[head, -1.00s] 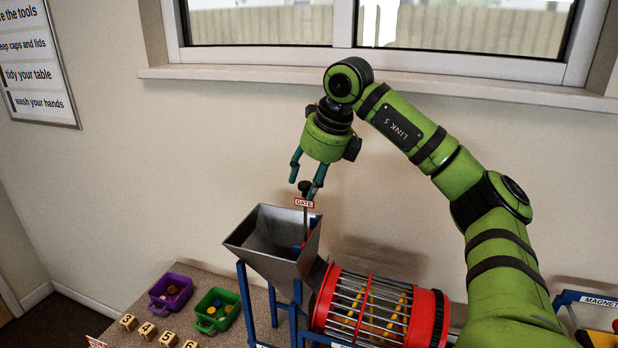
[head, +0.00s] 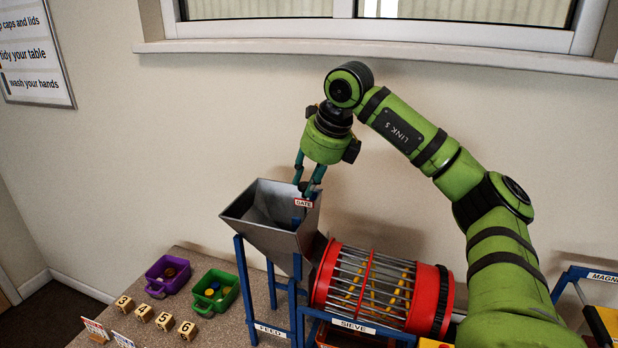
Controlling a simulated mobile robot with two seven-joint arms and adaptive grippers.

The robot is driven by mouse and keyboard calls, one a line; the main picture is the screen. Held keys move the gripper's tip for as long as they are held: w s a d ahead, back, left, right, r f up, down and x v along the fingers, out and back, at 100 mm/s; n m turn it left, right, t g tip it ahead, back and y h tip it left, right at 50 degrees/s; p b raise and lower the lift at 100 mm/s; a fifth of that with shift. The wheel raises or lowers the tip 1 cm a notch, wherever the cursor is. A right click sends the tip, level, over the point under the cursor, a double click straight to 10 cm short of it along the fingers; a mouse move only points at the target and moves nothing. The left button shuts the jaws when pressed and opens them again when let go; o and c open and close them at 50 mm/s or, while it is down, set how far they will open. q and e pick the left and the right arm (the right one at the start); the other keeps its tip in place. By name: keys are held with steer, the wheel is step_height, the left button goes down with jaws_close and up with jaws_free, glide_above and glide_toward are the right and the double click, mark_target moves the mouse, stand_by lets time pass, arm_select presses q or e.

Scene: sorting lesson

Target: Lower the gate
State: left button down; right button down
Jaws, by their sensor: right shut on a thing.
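The gate's white GATE label with red edging (head: 303,203) sits at the right side of the grey metal hopper (head: 262,237), about level with the hopper's rim. My green right gripper (head: 307,186) is directly above the label, pointing down. Its teal fingers are shut on the gate's handle, which they mostly hide. The gate's plate below the label is hidden by the hopper. My left gripper is not in the head view.
The hopper stands on a blue frame labelled FEED (head: 270,331). A red-ended barred drum (head: 378,290), labelled SIEVE, is just right of it. Purple (head: 167,277) and green (head: 213,292) bins and numbered blocks (head: 165,322) stand left. The wall and window sill (head: 400,58) are behind.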

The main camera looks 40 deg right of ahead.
steer(key=shift+s+f, duration=0.15)
steer(key=shift+f, duration=0.25)
steer(key=c, duration=1.1)
jaws_free()
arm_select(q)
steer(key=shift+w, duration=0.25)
arm_select(e)
steer(key=shift+o, duration=0.7)
steer(key=shift+w, duration=0.2)
steer(key=v, duration=1.2)
steer(key=shift+w, duration=0.2)
